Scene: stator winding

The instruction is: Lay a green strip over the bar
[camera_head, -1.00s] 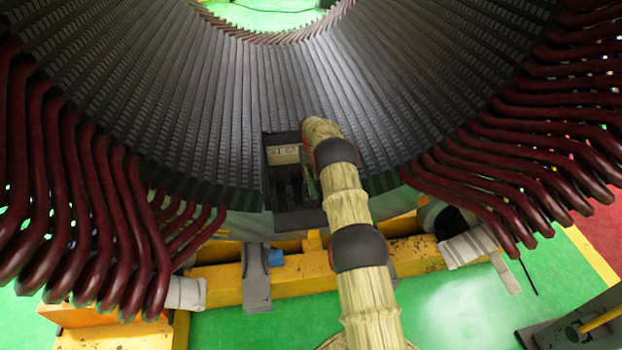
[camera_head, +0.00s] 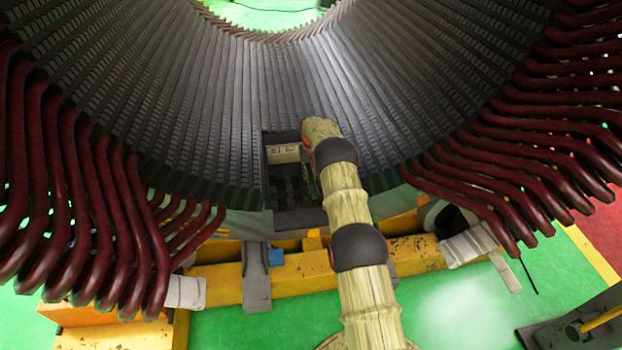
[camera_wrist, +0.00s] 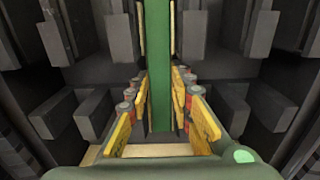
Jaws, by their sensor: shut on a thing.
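My gripper (camera_wrist: 161,88) is shut on a green strip (camera_wrist: 160,45). In the wrist view the strip runs upright through the middle, between the yellow finger pads on both sides. Its lower end lies between the pads, and its upper part runs out of the picture. Dark slotted blocks stand to the left and right of it. In the head view my tan-sleeved arm reaches the inner stator face and covers most of the gripper and strip. The bar under the strip cannot be made out, nor whether the strip touches it.
The dark stator core (camera_head: 200,110) curves around the work spot. Dark red coil ends (camera_head: 100,220) stick out at the left and more (camera_head: 530,180) at the right. A yellow beam (camera_head: 300,278) crosses below. Open green floor (camera_head: 460,310) shows at the lower right.

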